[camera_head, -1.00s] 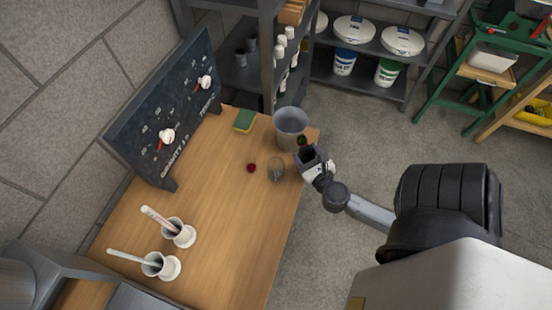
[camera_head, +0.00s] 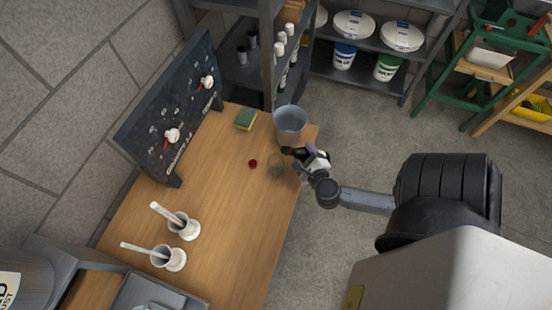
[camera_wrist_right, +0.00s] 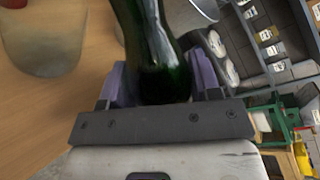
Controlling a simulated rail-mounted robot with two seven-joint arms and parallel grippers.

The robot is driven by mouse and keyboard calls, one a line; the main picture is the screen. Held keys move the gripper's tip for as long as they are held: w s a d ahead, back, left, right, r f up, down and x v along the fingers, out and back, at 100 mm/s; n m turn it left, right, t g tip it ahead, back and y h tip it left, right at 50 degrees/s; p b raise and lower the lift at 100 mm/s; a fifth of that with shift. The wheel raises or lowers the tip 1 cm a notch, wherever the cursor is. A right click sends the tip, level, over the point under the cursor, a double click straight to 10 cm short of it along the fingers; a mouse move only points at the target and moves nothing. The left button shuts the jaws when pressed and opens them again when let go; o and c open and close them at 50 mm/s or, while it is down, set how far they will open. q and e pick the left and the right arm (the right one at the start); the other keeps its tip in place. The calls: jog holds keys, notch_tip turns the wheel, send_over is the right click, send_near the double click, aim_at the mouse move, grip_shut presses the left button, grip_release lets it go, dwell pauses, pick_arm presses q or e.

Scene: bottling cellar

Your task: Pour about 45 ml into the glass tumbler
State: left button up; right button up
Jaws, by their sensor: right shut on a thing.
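My right gripper (camera_head: 308,160) is shut on a dark green bottle (camera_head: 294,152), at the right edge of the wooden table. The bottle is tilted, its neck pointing left toward the space above the clear glass tumbler (camera_head: 276,166). In the right wrist view the bottle (camera_wrist_right: 155,50) sits between the purple finger pads (camera_wrist_right: 160,85). The tumbler (camera_wrist_right: 45,40) stands on the table at the upper left there, apart from the gripper. I cannot make out any liquid in it or a stream from the bottle. My left gripper is not in view.
A grey bucket (camera_head: 290,122) stands just behind the bottle. A small red object (camera_head: 253,163) lies left of the tumbler, and a green-yellow sponge (camera_head: 245,119) lies farther back. Two white holders (camera_head: 187,229) (camera_head: 173,260) with sticks stand at the front left. A dark board (camera_head: 170,115) lines the left side.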

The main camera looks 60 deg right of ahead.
jog(key=shift+s+d+n, duration=0.1)
jog(key=shift+n, duration=0.2)
jog(key=shift+r+n+p, duration=0.15)
jog(key=shift+n+p, duration=0.15)
jog(key=shift+p, duration=0.05)
jog(key=shift+s+d+r+n+g+p, duration=0.25)
jog(key=shift+r+n+g+p, duration=0.25)
jog(key=shift+n, duration=0.4)
jog(key=shift+r+p, duration=0.2)
jog(key=shift+p, duration=0.1)
jog(key=p, duration=0.2)
jog(key=r+n+p, duration=0.1)
jog(key=p, duration=0.1)
jog(key=shift+w+a+g+h, duration=0.15)
jog(key=shift+a+g+h, duration=0.05)
jog(key=shift+g+h, duration=0.1)
jog(key=shift+n, duration=0.3)
jog(key=shift+p, duration=0.45)
jog(key=shift+n+p, duration=0.4)
jog(key=shift+p, duration=0.25)
jog(key=shift+s+d+f, duration=0.1)
jog(key=shift+s+d, duration=0.15)
jog(key=shift+s, duration=0.05)
